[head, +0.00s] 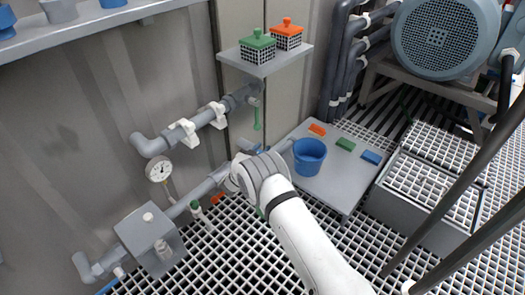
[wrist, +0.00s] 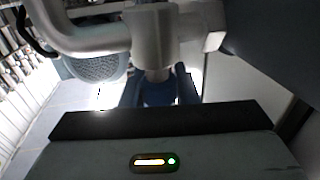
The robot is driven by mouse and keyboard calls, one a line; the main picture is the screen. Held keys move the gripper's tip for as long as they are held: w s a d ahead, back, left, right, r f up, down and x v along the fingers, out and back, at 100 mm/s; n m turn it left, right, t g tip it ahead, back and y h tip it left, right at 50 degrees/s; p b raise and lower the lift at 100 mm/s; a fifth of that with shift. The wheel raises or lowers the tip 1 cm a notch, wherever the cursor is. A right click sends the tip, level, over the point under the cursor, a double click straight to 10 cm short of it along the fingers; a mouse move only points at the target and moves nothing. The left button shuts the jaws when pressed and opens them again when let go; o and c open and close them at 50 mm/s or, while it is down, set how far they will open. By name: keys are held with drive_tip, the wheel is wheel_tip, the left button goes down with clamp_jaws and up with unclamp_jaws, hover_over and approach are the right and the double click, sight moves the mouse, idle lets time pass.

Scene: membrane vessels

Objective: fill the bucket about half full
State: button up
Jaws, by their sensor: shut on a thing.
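The blue bucket (head: 309,157) stands upright on a low grey table. A grey pipe spout (head: 283,146) reaches to the left side of its rim. The inside looks dark blue; I cannot tell the water level or see a stream. My gripper (head: 250,152) is left of the bucket at the spout's pipe, mostly hidden by my own wrist. In the wrist view, my gripper's dark blue fingers (wrist: 160,101) are shut around a blue tap handle (wrist: 160,92), below a pale valve body and pipe (wrist: 153,40). The handle's angle is unclear.
Orange, green (head: 345,144) and blue blocks lie on the table (head: 325,185). Above, a shelf (head: 262,64) holds green-lidded and orange-lidded baskets. A green handle (head: 257,115) hangs from the upper pipe. A gauge (head: 158,169) and grey box (head: 150,238) are left; a motor (head: 440,38) is right.

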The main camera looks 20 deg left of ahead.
drive_tip(key=shift+a, duration=0.1)
idle(0.3)
drive_tip(key=o, duration=1)
drive_tip(key=p+v, duration=0.3)
drive_tip(key=v, duration=0.4)
drive_tip(key=shift+s, duration=0.45)
